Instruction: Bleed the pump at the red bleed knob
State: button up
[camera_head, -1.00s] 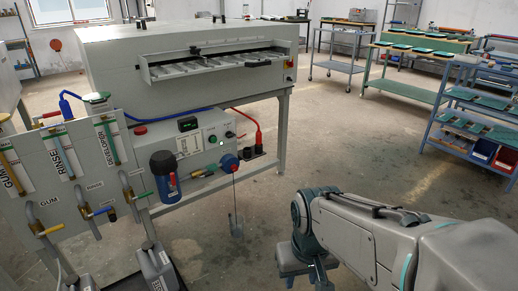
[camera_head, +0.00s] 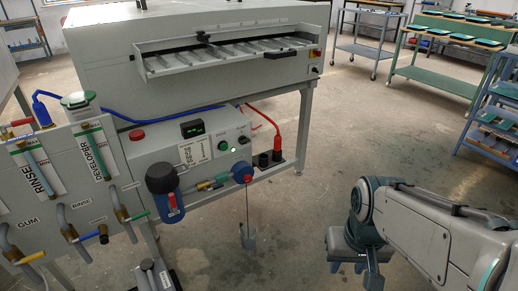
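A blue round pump head (camera_head: 242,172) sits at the right end of the front of the grey pump box, with a small red knob (camera_head: 247,178) on its face. A thin line hangs from there to a small translucent cup (camera_head: 248,237) below.
A blue filter canister (camera_head: 170,205) with a dark cap stands left of the pump head. The grey processor (camera_head: 200,60) is behind. Labelled valve panels (camera_head: 65,170) are at left. Shelf racks (camera_head: 490,120) stand at right. The floor between my arm and the pump is clear.

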aim_at(248, 179)
jog(key=u, duration=0.5)
jog(key=i, duration=0.85)
jog(key=u, duration=0.7)
